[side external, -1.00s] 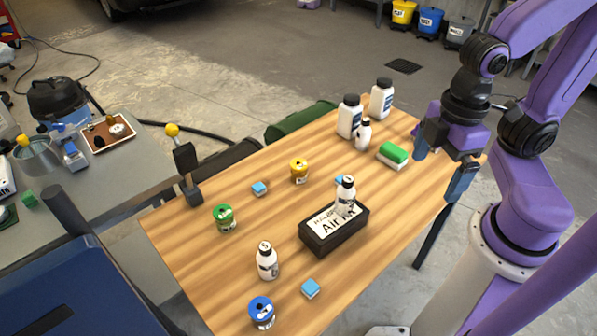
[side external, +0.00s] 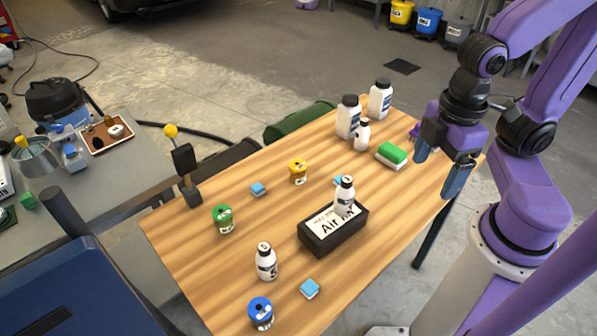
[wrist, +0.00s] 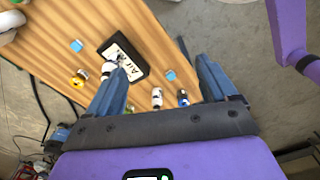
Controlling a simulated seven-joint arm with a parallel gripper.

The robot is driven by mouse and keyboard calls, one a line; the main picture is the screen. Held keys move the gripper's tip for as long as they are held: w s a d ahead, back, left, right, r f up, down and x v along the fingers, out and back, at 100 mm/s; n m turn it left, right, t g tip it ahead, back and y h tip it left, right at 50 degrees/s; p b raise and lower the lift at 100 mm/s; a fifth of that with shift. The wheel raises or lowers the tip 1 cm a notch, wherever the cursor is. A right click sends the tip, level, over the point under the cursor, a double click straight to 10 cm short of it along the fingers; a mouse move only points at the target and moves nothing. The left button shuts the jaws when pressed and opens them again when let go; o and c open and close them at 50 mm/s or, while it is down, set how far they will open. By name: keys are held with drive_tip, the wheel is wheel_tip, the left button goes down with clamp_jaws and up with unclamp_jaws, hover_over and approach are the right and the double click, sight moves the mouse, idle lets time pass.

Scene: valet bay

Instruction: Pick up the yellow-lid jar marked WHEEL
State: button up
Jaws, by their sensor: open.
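The yellow-lid jar (side external: 298,172) stands upright on the wooden table, behind and left of the black box. Its label is too small to read. It also shows at the left in the wrist view (wrist: 78,80), beyond the left finger. My gripper (side external: 436,176) is open and empty above the table's right end, well to the right of the jar.
A green-lid jar (side external: 223,219), a blue-lid jar (side external: 261,313), another bottle (side external: 266,262) and blue cubes stand around. White bottles (side external: 379,100) and a green-topped sponge (side external: 392,154) are at the back.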

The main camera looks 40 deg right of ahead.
drive_tip(key=shift+r, duration=0.1)
wheel_tip(320, 180, up, 5)
drive_tip(key=w+a+n+t+h, duration=0.3)
drive_tip(key=w+n, duration=0.2)
drive_tip(key=w, duration=0.4)
drive_tip(key=w+a+n+t+h, duration=0.3)
drive_tip(key=w+n+h, duration=0.15)
drive_tip(key=w, duration=0.35)
drive_tip(key=w+a+n+t+h, duration=0.25)
drive_tip(key=w+n, duration=0.25)
drive_tip(key=w, duration=0.4)
drive_tip(key=t, duration=0.1)
approach(298, 175)
drive_tip(key=x, duration=1.2)
drive_tip(key=shift+w+d, duration=0.1)
drive_tip(key=shift+w, duration=0.15)
drive_tip(key=c, duration=1)
